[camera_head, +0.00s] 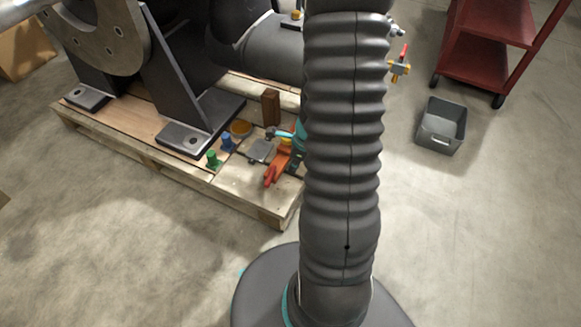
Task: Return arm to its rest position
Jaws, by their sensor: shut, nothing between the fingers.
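My gripper is not in view. A dark ribbed part of my own body (343,150) rises through the middle of the head view, from a round dark base with teal edging at the bottom. It hides what lies behind it, including the right end of the pallet. The split casing (100,32) shows as a grey flanged ring in dark supports at the upper left. Dark rounded machinery (272,50) stands beside it.
A wooden pallet (248,208) carries the casing, green (213,159) and blue (227,142) pieces, an orange tool (278,168) and a partly hidden teal item. A grey bin (441,127) and red cart (487,62) stand right. Foreground floor is clear.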

